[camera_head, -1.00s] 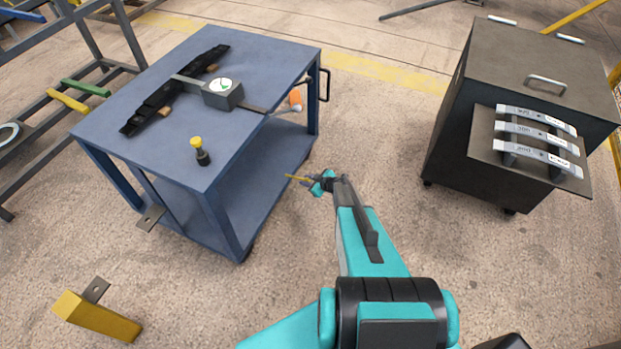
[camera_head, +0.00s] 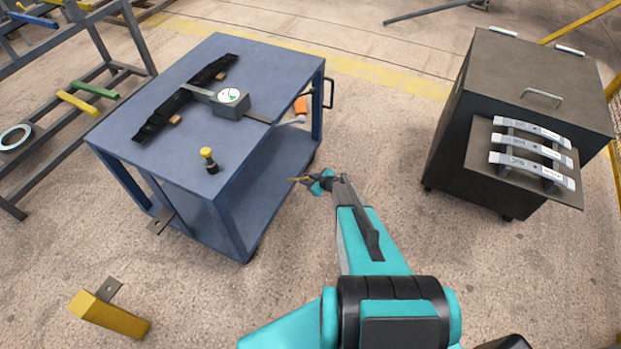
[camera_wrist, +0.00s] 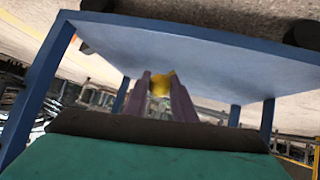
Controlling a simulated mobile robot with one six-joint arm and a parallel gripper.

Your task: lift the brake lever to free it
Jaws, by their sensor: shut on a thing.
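My gripper (camera_head: 307,181) is at the right side of the blue cart (camera_head: 280,70), lower than its top in the picture. It is shut on a thin yellow piece (camera_head: 296,179), which seems to be the brake lever. In the wrist view the yellow piece (camera_wrist: 161,82) shows between the two dark fingers of my gripper (camera_wrist: 160,92). A broad blue-grey panel of the cart (camera_wrist: 225,65) lies behind it. Where the yellow piece joins the cart is not clear.
On the cart top lie a black spring pack (camera_head: 165,108), a grey gauge box (camera_head: 231,104) and a yellow-capped post (camera_head: 208,158). A dark cabinet (camera_head: 540,70) with labelled springs stands right. A yellow block (camera_head: 110,315) lies front left. Floor between cart and cabinet is clear.

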